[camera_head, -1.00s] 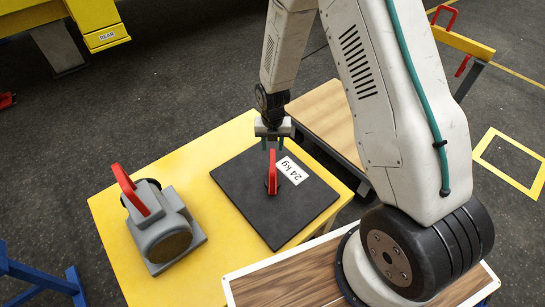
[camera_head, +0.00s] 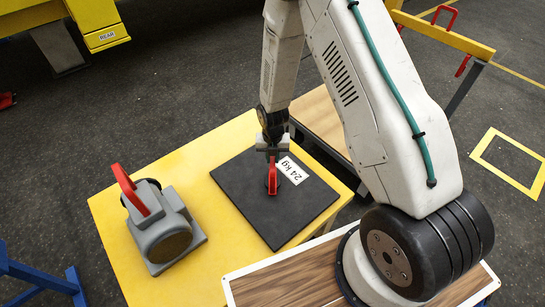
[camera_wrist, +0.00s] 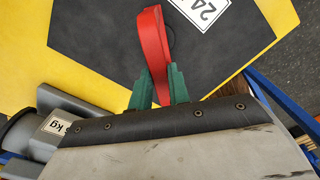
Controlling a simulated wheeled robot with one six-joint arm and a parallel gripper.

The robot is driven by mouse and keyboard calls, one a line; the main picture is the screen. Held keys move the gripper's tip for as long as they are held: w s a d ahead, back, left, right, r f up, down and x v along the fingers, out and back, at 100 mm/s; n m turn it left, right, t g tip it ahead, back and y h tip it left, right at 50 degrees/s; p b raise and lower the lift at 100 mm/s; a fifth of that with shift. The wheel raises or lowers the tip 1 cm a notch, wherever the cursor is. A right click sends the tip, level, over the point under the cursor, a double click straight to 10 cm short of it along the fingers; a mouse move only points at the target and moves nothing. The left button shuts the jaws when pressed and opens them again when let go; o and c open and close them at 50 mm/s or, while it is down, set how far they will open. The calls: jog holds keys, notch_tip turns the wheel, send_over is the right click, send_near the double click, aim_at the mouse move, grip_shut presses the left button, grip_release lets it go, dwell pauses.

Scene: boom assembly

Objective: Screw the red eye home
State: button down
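The red eye (camera_head: 272,178) stands upright on the black plate (camera_head: 245,205), which carries a "24 kg" label and lies on the yellow table. In the wrist view the red eye (camera_wrist: 152,45) fills the gap between the green fingers. My gripper (camera_head: 271,153) is right above the eye in the head view, pointing down. In the wrist view my gripper (camera_wrist: 161,82) has one green finger on each side of the red part, and both appear to touch it. The foot of the eye, where it meets the plate, is partly hidden.
A grey cast block (camera_head: 165,225) with a red handle (camera_head: 130,188) stands on the yellow table (camera_head: 115,235), left of the plate. A wooden bench (camera_head: 318,122) lies behind. A yellow rail (camera_head: 445,38) with red hooks is at the upper right. Blue legs (camera_head: 40,278) show at the lower left.

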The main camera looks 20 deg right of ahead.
jog(key=shift+m, duration=0.4)
